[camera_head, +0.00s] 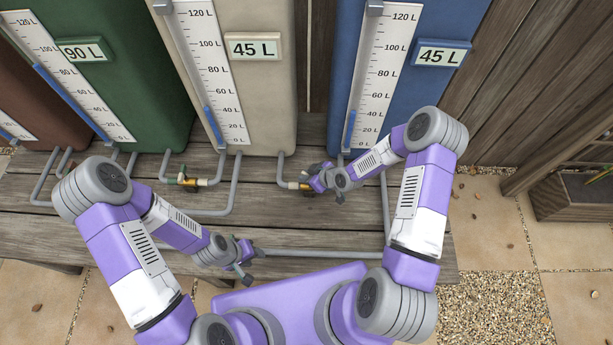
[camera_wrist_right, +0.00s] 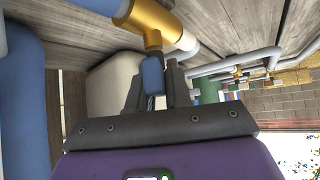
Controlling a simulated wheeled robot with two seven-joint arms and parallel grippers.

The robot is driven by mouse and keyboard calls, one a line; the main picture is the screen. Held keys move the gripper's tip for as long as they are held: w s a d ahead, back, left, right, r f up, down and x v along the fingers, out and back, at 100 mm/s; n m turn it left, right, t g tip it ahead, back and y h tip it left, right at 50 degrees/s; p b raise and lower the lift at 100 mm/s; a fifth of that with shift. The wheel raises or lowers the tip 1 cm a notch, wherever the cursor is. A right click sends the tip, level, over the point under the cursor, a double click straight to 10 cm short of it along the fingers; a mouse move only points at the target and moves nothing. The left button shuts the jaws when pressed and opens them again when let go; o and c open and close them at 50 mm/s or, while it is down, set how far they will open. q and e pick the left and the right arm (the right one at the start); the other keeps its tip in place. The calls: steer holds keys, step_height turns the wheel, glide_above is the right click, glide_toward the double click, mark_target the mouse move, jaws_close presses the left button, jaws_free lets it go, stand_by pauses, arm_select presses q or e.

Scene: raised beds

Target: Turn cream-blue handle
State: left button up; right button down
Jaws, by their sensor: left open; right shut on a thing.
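The cream-blue valve is a brass fitting (camera_head: 293,185) on the grey pipe between the cream tank (camera_head: 265,110) and the blue tank (camera_head: 440,25). In the right wrist view the brass body (camera_wrist_right: 152,18) is at the top, with its blue handle (camera_wrist_right: 153,75) between the dark fingers. My right gripper (camera_head: 317,184) is at this valve, shut on the handle; its fingers also show in the right wrist view (camera_wrist_right: 157,92). In the head view the arm and gripper partly hide the handle. My left gripper (camera_head: 250,254) is open and empty above the front of the deck.
A second brass valve (camera_head: 190,182) is on the pipe between the green tank (camera_head: 150,95) and the cream tank. The plates read 90 L on green and 45 L on both cream and blue. Grey pipes run over the wooden deck (camera_head: 300,228). A wooden planter (camera_head: 570,198) stands right.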

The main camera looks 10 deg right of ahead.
arm_select(q)
steer(key=shift+f+b, duration=0.8)
steer(key=shift+f, duration=0.05)
arm_select(e)
steer(key=m+t+h, duration=0.1)
steer(key=m+h, duration=0.1)
steer(key=m+t+h, duration=0.1)
steer(key=m+h, duration=0.1)
steer(key=m, duration=0.1)
steer(key=shift+w+d+m, duration=0.15)
steer(key=shift+d+m, duration=0.05)
steer(key=shift+m, duration=0.1)
arm_select(q)
steer(key=shift+f, duration=0.1)
arm_select(e)
steer(key=shift+d+m+h, duration=0.15)
steer(key=shift+m+h, duration=0.75)
steer(key=shift+m, duration=0.3)
steer(key=shift+d+m+h, duration=0.25)
steer(key=shift+m+h, duration=0.95)
steer(key=shift+m, duration=0.3)
steer(key=c, duration=1.1)
jaws_free()
steer(key=shift+f, duration=0.1)
steer(key=shift+c, duration=0.2)
